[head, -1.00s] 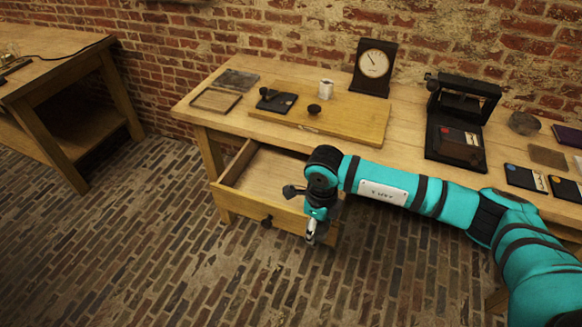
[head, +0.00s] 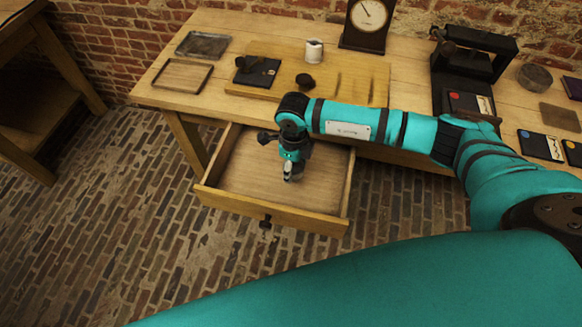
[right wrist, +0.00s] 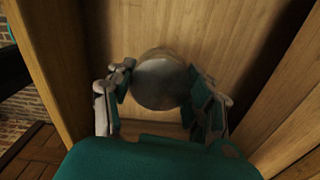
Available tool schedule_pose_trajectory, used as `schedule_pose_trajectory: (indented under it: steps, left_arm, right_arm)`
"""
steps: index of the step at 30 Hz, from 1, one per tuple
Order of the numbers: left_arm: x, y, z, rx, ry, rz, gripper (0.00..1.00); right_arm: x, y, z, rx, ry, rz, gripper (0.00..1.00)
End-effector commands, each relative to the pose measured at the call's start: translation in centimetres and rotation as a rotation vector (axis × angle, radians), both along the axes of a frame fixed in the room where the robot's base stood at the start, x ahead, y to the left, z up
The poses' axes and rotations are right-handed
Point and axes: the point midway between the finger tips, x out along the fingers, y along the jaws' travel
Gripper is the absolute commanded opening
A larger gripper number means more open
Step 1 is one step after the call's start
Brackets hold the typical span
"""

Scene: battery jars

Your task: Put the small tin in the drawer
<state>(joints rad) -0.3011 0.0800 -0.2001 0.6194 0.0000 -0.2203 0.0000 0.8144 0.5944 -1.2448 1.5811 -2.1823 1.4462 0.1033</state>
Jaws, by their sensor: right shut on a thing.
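The small tin (right wrist: 160,82) shows in the right wrist view as a round grey metal top between my fingers. My right gripper (right wrist: 161,90) is shut on it. In the head view my right gripper (head: 291,173) points down over the open drawer (head: 232,202); the tin is hard to make out there. The drawer is pulled out under the table and its visible floor is bare wood. In the right wrist view the drawer's wooden floor (right wrist: 225,30) lies beneath the tin. I cannot tell whether the tin touches it. My left gripper is not in view.
The table (head: 225,30) carries a wooden board (head: 345,92) with a white cylinder (head: 314,51), a clock (head: 367,20), a black press (head: 470,70), an empty wooden tray (head: 182,76) and a grey tray (head: 203,45). The drawer's knob (head: 265,222) faces the brick floor.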

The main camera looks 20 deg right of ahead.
Motion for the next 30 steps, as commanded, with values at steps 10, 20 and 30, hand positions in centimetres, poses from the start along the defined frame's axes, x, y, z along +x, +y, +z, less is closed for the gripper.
schedule_pose_trajectory:
  steps: [10, 20, 30]
  left_arm:
    - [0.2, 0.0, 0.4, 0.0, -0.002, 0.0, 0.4]
    - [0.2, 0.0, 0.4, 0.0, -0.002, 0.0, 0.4]
    - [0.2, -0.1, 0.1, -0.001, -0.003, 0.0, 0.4]
  right_arm:
    - [0.0, 0.1, -4.1, 0.001, 0.001, -0.001, 0.2]
    - [0.1, 0.0, -4.8, 0.001, -0.002, 0.001, 0.2]
    - [0.1, 0.0, -5.1, 0.001, -0.002, 0.0, 0.76]
